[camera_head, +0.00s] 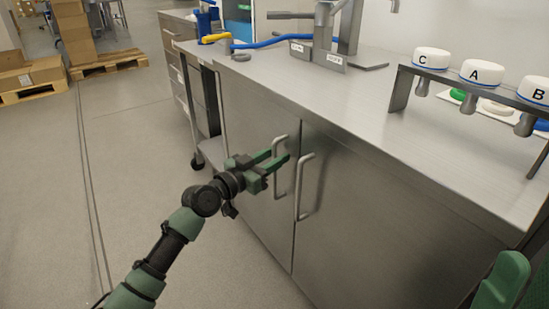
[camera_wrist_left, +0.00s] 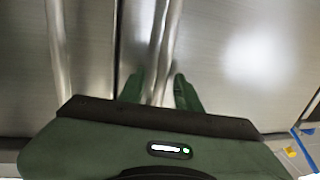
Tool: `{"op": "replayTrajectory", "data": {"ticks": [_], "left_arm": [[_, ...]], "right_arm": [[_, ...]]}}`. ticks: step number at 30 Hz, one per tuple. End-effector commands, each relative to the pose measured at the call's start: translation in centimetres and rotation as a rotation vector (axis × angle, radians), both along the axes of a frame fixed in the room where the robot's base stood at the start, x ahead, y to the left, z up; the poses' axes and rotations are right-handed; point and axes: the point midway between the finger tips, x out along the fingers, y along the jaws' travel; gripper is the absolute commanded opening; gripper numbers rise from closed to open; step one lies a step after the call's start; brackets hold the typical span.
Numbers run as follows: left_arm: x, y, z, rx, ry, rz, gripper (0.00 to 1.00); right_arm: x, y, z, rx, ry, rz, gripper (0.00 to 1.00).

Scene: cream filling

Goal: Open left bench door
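The left bench door (camera_head: 250,130) is a closed steel panel, flush with the bench front. Its vertical bar handle (camera_head: 276,182) is near the door's right edge. My left gripper (camera_head: 278,160) is at this handle with its fingers pointing toward the door. In the left wrist view, the green fingers (camera_wrist_left: 160,88) are apart, one on each side of the handle bar (camera_wrist_left: 166,40), with some gap showing. I cannot tell whether either finger touches it. My right gripper is not in view; a green part of my right arm shows at the lower right.
The right bench door (camera_head: 375,230) is closed, its handle (camera_head: 302,190) close beside the left one. A rack with dispensers (camera_head: 480,72) stands on the worktop (camera_head: 330,100). A wheeled cart (camera_head: 205,130) stands left of the bench. The floor (camera_head: 120,180) in front is clear.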

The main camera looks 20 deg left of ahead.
Motion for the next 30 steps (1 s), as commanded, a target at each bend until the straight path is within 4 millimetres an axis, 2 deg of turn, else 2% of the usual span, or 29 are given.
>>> {"op": "replayTrajectory", "data": {"ticks": [5,6,9,10,30], "left_arm": [[0.03,-0.01,0.01,0.000,0.000,0.000,0.34],[0.03,-0.01,0.00,0.000,0.000,0.000,0.31],[0.02,-0.01,0.00,0.000,0.000,0.000,0.03],[0.01,0.00,0.00,0.000,0.000,0.000,0.00],[0.01,0.02,-0.01,0.000,0.000,0.000,0.00]], "right_arm": [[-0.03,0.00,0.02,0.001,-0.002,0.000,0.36],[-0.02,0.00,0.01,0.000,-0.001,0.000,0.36],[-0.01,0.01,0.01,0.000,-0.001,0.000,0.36],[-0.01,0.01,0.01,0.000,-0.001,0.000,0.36],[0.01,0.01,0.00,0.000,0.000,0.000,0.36]]}}
